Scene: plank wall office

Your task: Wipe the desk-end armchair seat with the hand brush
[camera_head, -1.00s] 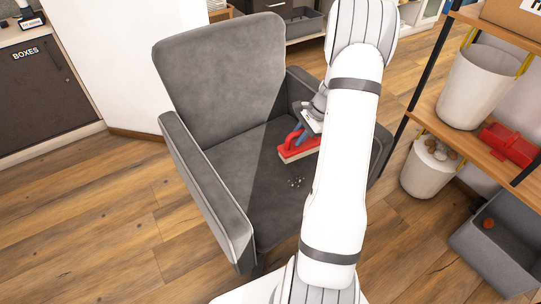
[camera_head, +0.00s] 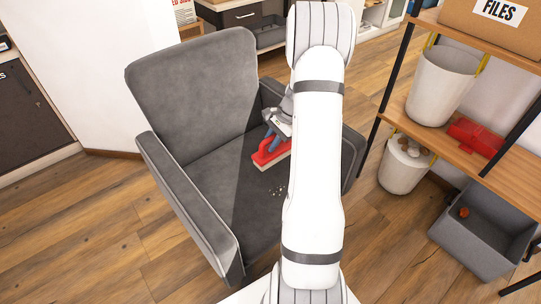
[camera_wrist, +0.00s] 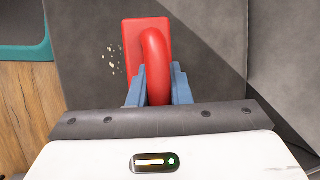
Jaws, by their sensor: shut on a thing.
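The grey armchair (camera_head: 205,165) stands in the middle of the head view, its seat facing me. The red hand brush (camera_head: 268,152) is on or just above the seat, bristles down; I cannot tell if they touch. My gripper (camera_wrist: 158,85) is shut on the brush's red handle, its blue fingers on either side of it. The red brush (camera_wrist: 132,45) also shows in the wrist view. A small patch of pale crumbs (camera_head: 277,193) lies on the seat in front of the brush. The crumbs (camera_wrist: 113,58) show left of the brush in the wrist view. My arm hides the seat's right part.
A wooden shelf (camera_head: 462,150) on the right holds a white bucket (camera_head: 440,88), a red object (camera_head: 474,137) and a files box (camera_head: 495,22). A second bucket (camera_head: 403,165) and a grey bin (camera_head: 478,235) stand below. Open wooden floor lies left of the chair.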

